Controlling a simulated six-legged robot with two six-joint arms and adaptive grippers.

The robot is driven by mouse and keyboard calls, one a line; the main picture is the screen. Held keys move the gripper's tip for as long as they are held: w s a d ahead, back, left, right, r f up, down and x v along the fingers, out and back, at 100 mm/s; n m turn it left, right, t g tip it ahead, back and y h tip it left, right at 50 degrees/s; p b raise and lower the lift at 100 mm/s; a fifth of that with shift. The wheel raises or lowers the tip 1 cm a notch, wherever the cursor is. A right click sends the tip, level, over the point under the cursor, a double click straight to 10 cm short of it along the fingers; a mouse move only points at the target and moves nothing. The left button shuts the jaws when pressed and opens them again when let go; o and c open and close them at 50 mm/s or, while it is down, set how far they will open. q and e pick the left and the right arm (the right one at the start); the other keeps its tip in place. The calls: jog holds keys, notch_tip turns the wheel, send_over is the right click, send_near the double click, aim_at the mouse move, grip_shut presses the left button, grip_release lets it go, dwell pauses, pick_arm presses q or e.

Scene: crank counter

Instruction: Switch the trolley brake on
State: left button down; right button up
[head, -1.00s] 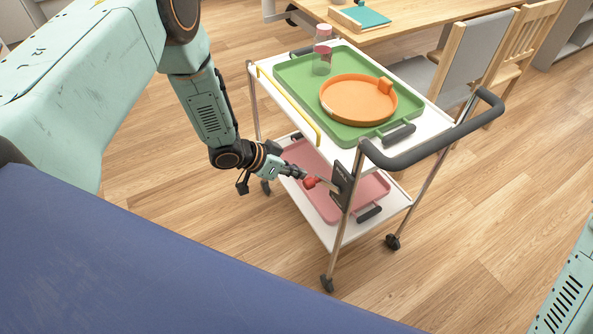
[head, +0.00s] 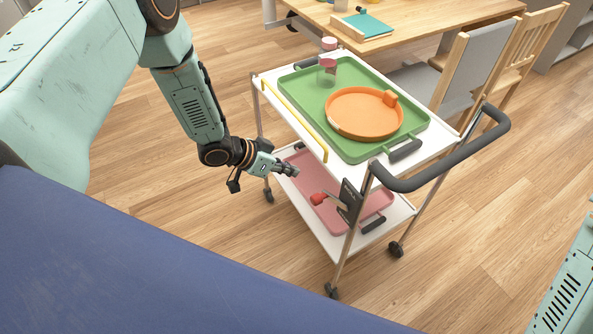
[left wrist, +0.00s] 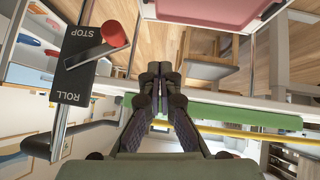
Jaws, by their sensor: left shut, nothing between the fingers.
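The brake plate (head: 350,199) is a dark panel on the near post of the white trolley (head: 333,241). Its lever (left wrist: 92,51) ends in a red knob (head: 317,198), which also shows in the left wrist view (left wrist: 114,33). There the plate (left wrist: 72,76) reads STOP at the upper end and ROLL at the lower end, and the lever slants out from mid-plate toward the STOP side. My left gripper (head: 295,173) is shut and empty, left of and above the knob in the head view, apart from it. My right gripper is out of view.
A green tray (head: 296,86) with an orange round tray (head: 363,115) and a clear pink-topped cup (head: 328,66) is on the top shelf. A pink tray (head: 304,167) is below. A yellow rail (head: 294,121) edges the top. Chairs and a table (head: 437,22) stand behind.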

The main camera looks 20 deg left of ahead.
pick_arm(q)
jog(key=s+a+r+p, duration=0.1)
jog(key=s+a+r, duration=0.1)
jog(key=a, duration=0.4)
jog(key=shift+r, duration=0.9)
jog(key=shift+s+d, duration=0.1)
jog(key=s+d+f+n+g+y+b, duration=0.1)
jog(key=s+f+n+g+y, duration=0.1)
jog(key=s, duration=0.8)
jog(key=s+d+f+n+g+y+b, duration=0.2)
jog(key=s+f, duration=0.3)
jog(key=s, duration=0.6)
jog(key=s+d+f+n+g+y+b, duration=0.1)
jog(key=s+f+n+g+y, duration=0.1)
jog(key=s, duration=0.8)
jog(key=shift+s+d+f+n+y+b, duration=0.3)
jog(key=shift+s+f+n+y+b, duration=0.1)
jog(key=shift+f+n, duration=0.25)
